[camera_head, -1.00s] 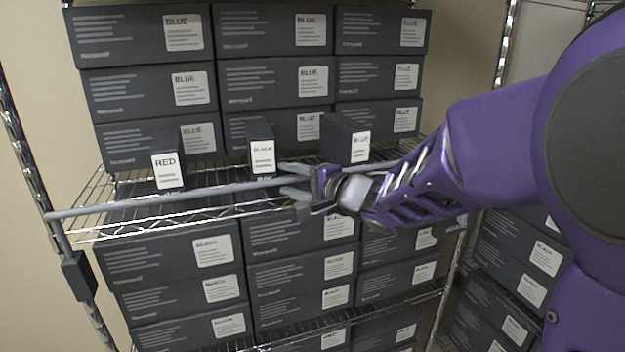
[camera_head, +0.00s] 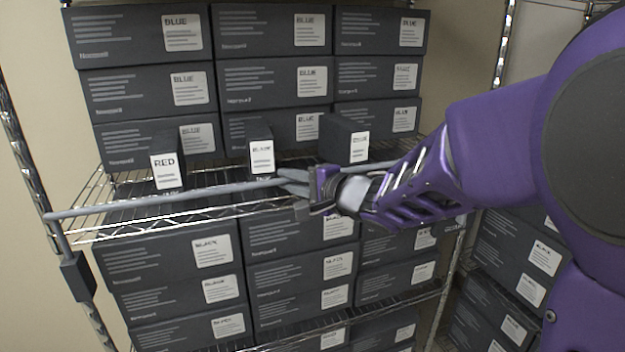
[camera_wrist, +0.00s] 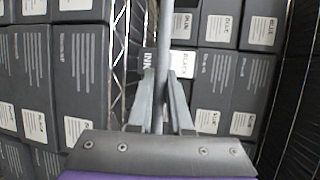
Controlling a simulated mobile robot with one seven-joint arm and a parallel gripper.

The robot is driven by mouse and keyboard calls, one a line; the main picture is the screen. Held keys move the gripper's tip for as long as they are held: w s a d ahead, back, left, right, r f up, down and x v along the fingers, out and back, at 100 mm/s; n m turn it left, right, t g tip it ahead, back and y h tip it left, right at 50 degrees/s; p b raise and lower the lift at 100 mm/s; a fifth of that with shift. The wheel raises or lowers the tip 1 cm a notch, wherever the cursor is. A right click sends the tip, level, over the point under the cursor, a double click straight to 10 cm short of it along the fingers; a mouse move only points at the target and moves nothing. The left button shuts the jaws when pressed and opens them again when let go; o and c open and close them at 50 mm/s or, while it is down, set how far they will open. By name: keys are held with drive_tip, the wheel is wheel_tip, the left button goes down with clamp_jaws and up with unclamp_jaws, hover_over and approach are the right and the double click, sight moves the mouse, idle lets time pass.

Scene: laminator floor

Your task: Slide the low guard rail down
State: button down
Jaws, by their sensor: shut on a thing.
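The guard rail (camera_head: 130,206) is a grey horizontal bar across the front of the middle wire shelf. Its left end meets a short post in a dark bracket (camera_head: 77,277) on the shelf upright. My gripper (camera_head: 290,184) reaches in from the right and is shut on the rail near its middle. In the wrist view my gripper (camera_wrist: 160,105) has its two grey fingers on either side of the rail (camera_wrist: 172,25), which runs away between them. The rail's right end is mostly hidden behind my arm.
On the rail's shelf (camera_head: 85,225) stand small boxes labelled RED (camera_head: 166,170) and BLACK (camera_head: 261,155), and a third box (camera_head: 345,140), just behind the rail. Stacked BLUE boxes (camera_head: 145,90) stand behind them. Dark boxes (camera_head: 165,255) fill the shelf below, close under the rail.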

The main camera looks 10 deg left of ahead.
idle(0.7)
wheel_tip(320, 180, down, 8)
drive_tip(key=b, duration=0.2)
drive_tip(key=shift+f, duration=0.25)
drive_tip(key=c, duration=0.8)
unclamp_jaws()
drive_tip(key=shift+f, duration=0.1)
drive_tip(key=shift+c, duration=0.2)
drive_tip(key=p+v, duration=0.2)
drive_tip(key=v, duration=1.5)
drive_tip(key=shift+d+r, duration=0.15)
drive_tip(key=shift+r, duration=0.05)
